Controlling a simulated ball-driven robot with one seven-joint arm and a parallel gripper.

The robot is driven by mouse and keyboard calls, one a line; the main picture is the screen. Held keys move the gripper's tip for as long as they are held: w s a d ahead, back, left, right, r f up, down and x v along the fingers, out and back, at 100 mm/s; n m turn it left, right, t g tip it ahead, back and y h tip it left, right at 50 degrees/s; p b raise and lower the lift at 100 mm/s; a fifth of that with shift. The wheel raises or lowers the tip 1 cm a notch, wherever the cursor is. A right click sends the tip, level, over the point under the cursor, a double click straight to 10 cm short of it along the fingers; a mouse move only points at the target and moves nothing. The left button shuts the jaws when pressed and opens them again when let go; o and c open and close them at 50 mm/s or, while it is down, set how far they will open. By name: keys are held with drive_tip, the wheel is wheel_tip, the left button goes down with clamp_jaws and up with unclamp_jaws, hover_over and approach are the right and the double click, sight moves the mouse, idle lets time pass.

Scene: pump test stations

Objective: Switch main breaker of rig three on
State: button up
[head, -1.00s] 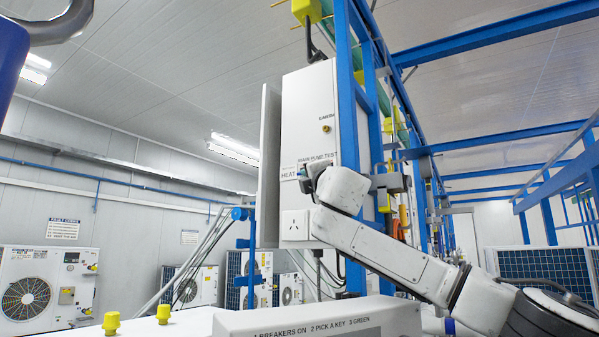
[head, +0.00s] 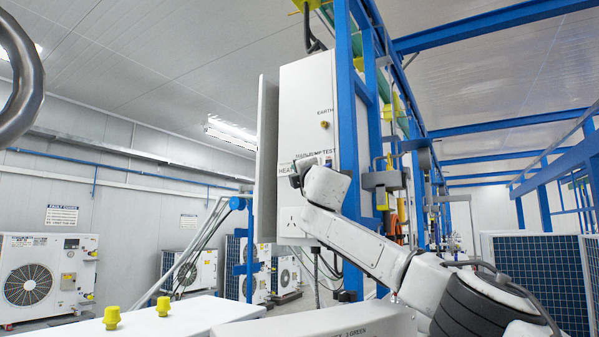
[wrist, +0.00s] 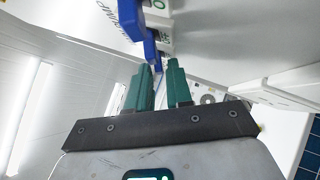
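In the wrist view, blue switch levers (wrist: 130,20) stand on white breaker bodies (wrist: 165,40) with green marks, just beyond my fingertips. One blue lever end reaches close to the gap between the fingers; I cannot tell whether they touch. My gripper (wrist: 159,66) has two green fingers standing apart with nothing held between them. In the head view, the white control box (head: 305,100) hangs on a blue post, lettered "MAIN PUMP TEST". My gripper (head: 297,174) is at its lower front, partly covering the "HEAT" label. The breakers are hidden there, and no rig number is readable.
A socket plate (head: 291,221) sits low on the box, with cables below. A grey panel (head: 266,160) stands along its left side. Yellow buttons (head: 112,317) top a white surface in front. Blue frame posts (head: 347,100) stand close to my arm on the right.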

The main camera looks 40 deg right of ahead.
clamp_jaws()
drive_tip(key=shift+w+a+r+m+g+y, duration=0.1)
drive_tip(key=shift+a+r+m+g, duration=0.1)
drive_tip(key=shift+m+g, duration=0.5)
drive_tip(key=shift+a+r+m+g+y, duration=0.1)
drive_tip(key=shift+r+m+g, duration=0.05)
drive_tip(key=shift+m+g, duration=0.5)
drive_tip(key=shift+w+a+r+m+g+y, duration=0.1)
drive_tip(key=shift+r+m+g, duration=0.1)
drive_tip(key=shift+m+g, duration=0.5)
drive_tip(key=shift+s+d+r+m, duration=0.15)
drive_tip(key=shift+s+r+m, duration=0.1)
drive_tip(key=shift+m, duration=0.2)
